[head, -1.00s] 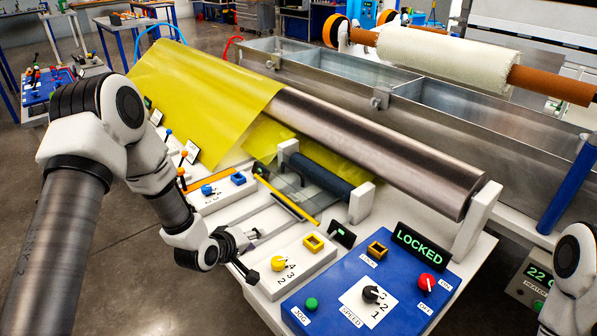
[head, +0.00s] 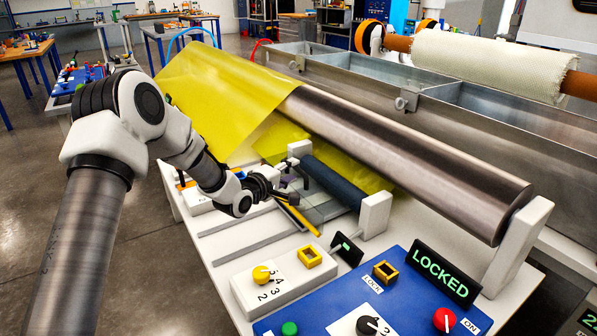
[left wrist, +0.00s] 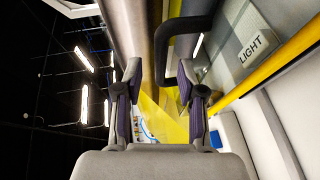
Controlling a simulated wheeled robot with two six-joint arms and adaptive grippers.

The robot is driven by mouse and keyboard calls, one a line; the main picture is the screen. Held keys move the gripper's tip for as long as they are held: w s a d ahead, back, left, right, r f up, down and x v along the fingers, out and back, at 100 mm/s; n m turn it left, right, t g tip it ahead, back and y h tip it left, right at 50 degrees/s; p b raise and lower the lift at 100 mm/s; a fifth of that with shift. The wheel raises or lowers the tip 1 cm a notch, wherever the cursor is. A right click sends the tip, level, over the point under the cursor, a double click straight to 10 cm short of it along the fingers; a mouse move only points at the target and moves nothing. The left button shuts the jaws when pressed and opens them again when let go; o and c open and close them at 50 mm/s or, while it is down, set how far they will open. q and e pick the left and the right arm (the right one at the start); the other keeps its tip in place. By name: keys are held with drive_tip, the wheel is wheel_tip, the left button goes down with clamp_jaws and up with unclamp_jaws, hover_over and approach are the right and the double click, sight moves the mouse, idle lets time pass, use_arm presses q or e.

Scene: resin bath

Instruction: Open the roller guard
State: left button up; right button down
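The roller guard is a clear panel (head: 322,209) with a yellow front bar (head: 301,221), lying low in front of the dark small roller (head: 335,183). It looks closed, though my gripper hides part of it. In the left wrist view the yellow bar (left wrist: 262,82) runs along the right, and a black bent handle (left wrist: 181,55) rises beside it. My left gripper (head: 290,190) is at the guard's left part. In the left wrist view its fingers (left wrist: 160,88) are apart, with the handle's bar between or just beyond them; contact cannot be told. My right gripper is out of view.
A blue control panel (head: 310,318) with a green LOCKED sign (head: 440,270) stands at front right. A white selector box (head: 245,292) with a yellow knob is left of it. A large steel roller (head: 430,165) and yellow sheet (head: 215,100) lie behind.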

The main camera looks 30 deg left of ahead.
sight(297, 167)
use_arm(q)
drive_tip(key=x, duration=0.3)
drive_tip(key=shift+w+d+f, duration=0.1)
drive_tip(key=shift+w+f, duration=0.15)
drive_tip(key=shift+r, duration=0.1)
clamp_jaws()
